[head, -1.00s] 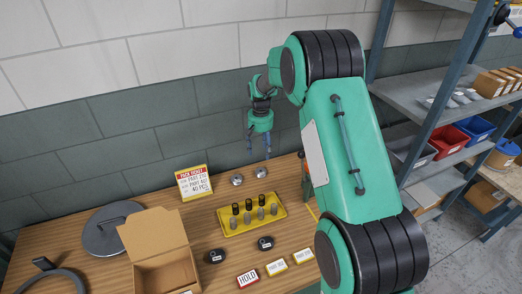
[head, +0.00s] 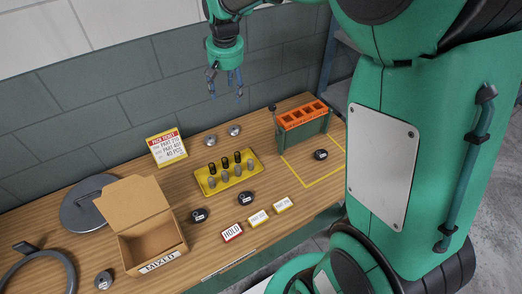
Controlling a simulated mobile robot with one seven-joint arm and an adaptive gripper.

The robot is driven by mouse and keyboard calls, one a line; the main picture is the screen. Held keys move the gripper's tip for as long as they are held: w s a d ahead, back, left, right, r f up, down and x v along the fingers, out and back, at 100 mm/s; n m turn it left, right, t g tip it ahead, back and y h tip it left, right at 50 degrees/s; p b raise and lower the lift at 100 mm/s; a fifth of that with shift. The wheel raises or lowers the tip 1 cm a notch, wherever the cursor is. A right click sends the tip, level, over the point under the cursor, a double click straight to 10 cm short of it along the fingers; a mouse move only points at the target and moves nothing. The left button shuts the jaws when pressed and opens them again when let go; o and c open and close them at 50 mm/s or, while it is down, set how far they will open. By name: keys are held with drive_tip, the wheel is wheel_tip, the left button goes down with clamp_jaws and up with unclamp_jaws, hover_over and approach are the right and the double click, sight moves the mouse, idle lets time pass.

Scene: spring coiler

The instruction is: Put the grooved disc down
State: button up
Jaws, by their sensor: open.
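My gripper (head: 226,94) is open and empty, with its fingers pointing down in the air near the back wall. Several small discs lie on the table, and I cannot tell which is the grooved one. Two silver discs (head: 210,141) (head: 234,130) lie at the back, below my gripper in the picture. Dark discs with white labels lie in front of the yellow tray (head: 199,215) (head: 245,198). Another dark labelled disc (head: 320,154) lies inside a yellow outlined square (head: 318,177) at the right. A grey disc (head: 104,281) lies at the front left.
A yellow tray (head: 208,190) holds several dark and grey cylinders. An orange-topped green rack (head: 303,117) stands behind the outlined square. An open cardboard box (head: 150,232), a large round grey lid-like disc (head: 80,215), a ticket sign (head: 167,147) and small label cards (head: 232,232) take up table room.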

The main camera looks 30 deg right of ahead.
drive_tip(key=s+a+r+t, duration=0.1)
drive_tip(key=s+a+r, duration=0.1)
drive_tip(key=s, duration=0.9)
drive_tip(key=s+a+r+n+t, duration=0.1)
drive_tip(key=s+a+r, duration=0.1)
drive_tip(key=s, duration=0.9)
drive_tip(key=s+a+r+t, duration=0.1)
drive_tip(key=s+a+r, duration=0.1)
drive_tip(key=s, duration=0.9)
drive_tip(key=shift+a+r+n+t, duration=0.3)
drive_tip(key=shift+r, duration=0.05)
drive_tip(key=shift+o, duration=0.5)
drive_tip(key=shift+w+a, duration=0.1)
drive_tip(key=shift+w, duration=0.1)
